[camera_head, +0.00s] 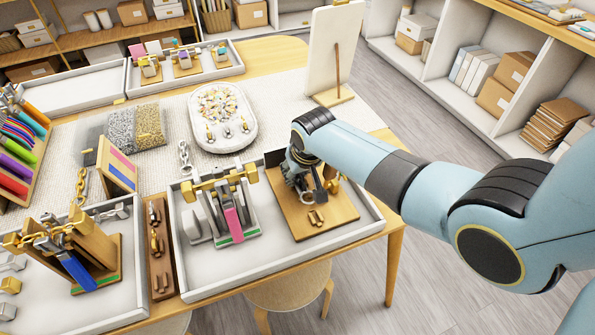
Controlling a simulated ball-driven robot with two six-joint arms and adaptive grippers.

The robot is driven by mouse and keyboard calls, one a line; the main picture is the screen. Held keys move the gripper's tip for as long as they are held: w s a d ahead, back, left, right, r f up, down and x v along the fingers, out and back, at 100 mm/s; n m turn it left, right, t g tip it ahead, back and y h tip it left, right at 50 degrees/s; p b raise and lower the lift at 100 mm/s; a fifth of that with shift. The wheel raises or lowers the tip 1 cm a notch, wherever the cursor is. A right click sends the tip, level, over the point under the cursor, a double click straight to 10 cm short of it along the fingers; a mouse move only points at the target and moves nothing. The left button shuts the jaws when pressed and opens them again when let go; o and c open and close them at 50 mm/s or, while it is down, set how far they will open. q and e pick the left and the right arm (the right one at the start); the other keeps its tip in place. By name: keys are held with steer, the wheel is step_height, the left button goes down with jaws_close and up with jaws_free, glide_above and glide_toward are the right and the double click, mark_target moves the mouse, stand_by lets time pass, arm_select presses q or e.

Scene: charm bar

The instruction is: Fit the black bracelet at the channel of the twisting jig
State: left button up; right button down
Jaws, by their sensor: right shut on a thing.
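My right gripper (306,190) reaches down over a wooden board (341,211) at the right end of the front-right white tray. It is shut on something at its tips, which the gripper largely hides. A small silver loop shows at the tips. I cannot make out clearly the black bracelet or the jig's channel. A dark upright piece shows just behind the gripper. A stand with a gold crossbar and pink strip (233,221) stands left of the board. My left gripper is not in view.
The white tray's rim (252,282) surrounds the board and stand. A wooden strip with links (158,245) lies to its left, beside another tray with a blue-striped stand (77,271). Behind are an oval charm dish (222,117) and an upright white panel (335,50).

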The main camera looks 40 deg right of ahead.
steer(key=c, duration=1)
jaws_free()
steer(key=shift+f, duration=0.1)
steer(key=shift+c, duration=0.2)
steer(key=v, duration=1.2)
